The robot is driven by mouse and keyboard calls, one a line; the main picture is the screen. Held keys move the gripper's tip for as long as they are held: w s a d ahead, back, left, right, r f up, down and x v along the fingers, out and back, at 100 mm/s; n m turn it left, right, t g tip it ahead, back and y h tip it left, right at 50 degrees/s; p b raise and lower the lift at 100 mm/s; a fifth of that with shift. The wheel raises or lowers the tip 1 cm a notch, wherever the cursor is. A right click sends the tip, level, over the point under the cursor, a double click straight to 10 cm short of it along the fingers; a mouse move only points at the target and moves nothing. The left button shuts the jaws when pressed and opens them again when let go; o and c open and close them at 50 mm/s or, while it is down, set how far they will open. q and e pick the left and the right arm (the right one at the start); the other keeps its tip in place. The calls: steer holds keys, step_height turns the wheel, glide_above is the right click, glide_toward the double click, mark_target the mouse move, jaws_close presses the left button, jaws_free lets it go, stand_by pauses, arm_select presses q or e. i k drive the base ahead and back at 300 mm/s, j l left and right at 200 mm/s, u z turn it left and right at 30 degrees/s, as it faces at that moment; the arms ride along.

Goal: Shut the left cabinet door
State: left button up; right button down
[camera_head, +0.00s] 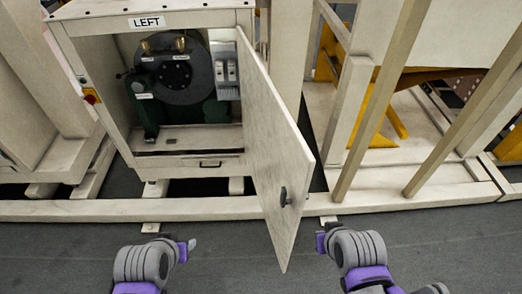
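The left cabinet (150,95) stands at the upper left with a "LEFT" label (147,22) on its top edge. Its door (270,150) is hinged on the right side and stands wide open, swung out toward me. A dark handle (284,197) sits low on the door. My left gripper (190,245) is in front of the cabinet, left of the door and apart from it. My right gripper (321,240) is right of the door's lower edge, apart from it. The fingers of both are too small and turned to show whether they are open.
Inside the cabinet is a dark round machine (182,75) with green parts. A pale beam (120,209) runs along the floor before the cabinet. Slanted posts (385,95) and yellow parts (375,120) stand at right. The grey floor (235,262) in front is clear.

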mark_target(277, 155)
steer(key=l+u, duration=0.3)
steer(key=l, duration=0.2)
steer(key=l+u, duration=0.35)
steer(key=l, duration=0.15)
steer(key=l+u, duration=0.3)
steer(key=l, duration=0.6)
steer(key=k+l+u, duration=0.25)
steer(key=l, duration=0.2)
